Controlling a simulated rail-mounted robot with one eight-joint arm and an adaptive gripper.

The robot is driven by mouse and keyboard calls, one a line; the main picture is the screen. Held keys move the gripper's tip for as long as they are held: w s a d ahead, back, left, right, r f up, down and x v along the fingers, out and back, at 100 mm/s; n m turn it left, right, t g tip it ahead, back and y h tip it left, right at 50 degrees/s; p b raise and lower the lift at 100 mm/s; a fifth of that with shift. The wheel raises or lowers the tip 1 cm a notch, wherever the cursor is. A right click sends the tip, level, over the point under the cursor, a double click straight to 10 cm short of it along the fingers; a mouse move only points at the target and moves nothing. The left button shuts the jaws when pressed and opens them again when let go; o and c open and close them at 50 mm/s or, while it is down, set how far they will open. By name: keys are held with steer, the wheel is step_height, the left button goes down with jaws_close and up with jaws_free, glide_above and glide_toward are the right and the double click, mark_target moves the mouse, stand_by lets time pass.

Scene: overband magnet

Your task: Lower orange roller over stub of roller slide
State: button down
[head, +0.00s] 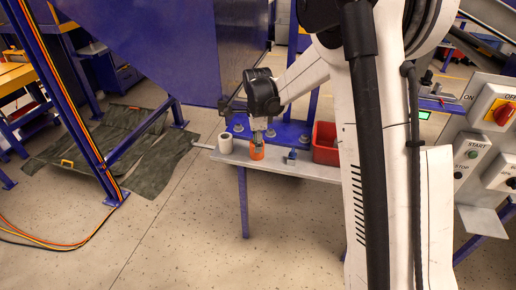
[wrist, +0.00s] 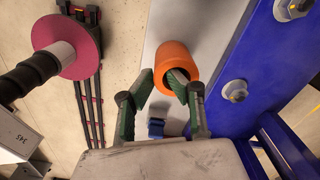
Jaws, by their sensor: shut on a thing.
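The orange roller (head: 257,153) is a short hollow cylinder at the pale shelf, below my gripper (head: 258,136). In the wrist view the roller (wrist: 172,50) shows its open end. My gripper (wrist: 162,76) is shut on the roller's wall, with the right fingertip inside the bore and the left one against the outside. A small blue piece (head: 291,156), possibly the roller slide, sits on the shelf to the right of the roller; it also shows in the wrist view (wrist: 156,127), apart from the roller. No stub is clearly visible, and the roller's underside is hidden.
A red bin (head: 325,143) is at the right. A blue bolted beam (wrist: 245,65) runs close beside the roller. A pink disc on a shaft (wrist: 80,58) is at left.

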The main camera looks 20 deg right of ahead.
steer(key=shift+r+p, duration=1.1)
steer(key=shift+r, duration=1.45)
steer(key=shift+f, duration=0.1)
